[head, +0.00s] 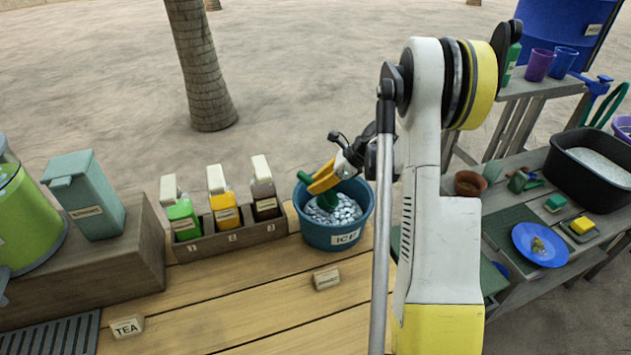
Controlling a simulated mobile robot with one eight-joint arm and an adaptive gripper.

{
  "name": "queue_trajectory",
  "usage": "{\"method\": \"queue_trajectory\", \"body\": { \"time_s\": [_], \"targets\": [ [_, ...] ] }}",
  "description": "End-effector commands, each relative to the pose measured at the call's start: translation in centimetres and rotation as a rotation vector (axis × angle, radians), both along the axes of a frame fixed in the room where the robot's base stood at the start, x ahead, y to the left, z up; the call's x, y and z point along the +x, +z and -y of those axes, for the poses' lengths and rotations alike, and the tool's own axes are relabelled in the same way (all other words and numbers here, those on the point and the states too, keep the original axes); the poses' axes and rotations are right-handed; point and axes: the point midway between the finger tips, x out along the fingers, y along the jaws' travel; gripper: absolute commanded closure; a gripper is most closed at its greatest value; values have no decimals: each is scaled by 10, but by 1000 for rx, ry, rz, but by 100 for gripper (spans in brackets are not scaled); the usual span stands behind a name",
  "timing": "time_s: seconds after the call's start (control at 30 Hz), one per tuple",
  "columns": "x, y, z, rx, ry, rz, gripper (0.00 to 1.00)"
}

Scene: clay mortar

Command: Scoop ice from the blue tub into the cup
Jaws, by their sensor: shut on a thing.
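The blue tub (318,235), labelled ICE, stands on the wooden counter and holds grey-white ice (345,209). My gripper (322,186) is over the tub, its yellow fingers shut on a green scoop (328,201). The scoop's lower part is down in the tub at the ice; whether ice is in it I cannot tell. Two cups, a purple cup (538,65) and a blue cup (563,60), stand on the raised shelf at the right. Which one the task means I cannot tell.
A wooden rack (230,240) with several labelled bottles stands left of the tub. A small sign (326,279) stands in front of it. A teal container (87,212) is further left. A blue plate (541,244) and a black basin (566,172) are on the right-hand bench. The front counter is mostly clear.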

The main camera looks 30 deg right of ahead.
Motion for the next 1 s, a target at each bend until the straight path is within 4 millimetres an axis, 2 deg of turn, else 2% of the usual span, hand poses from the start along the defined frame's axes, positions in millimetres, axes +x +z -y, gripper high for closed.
{"method": "queue_trajectory", "body": {
  "time_s": [0.03,0.43,0.53,0.9,1.0],
  "targets": [
    [0,-9,0,0,0,0,100],
    [0,-58,0,-1,0,-1,100],
    [-10,-53,10,-1,-3,-1,100],
    [-43,-52,41,-1,-3,-1,100],
    [-41,-35,38,-1,0,-1,100]
  ]
}}
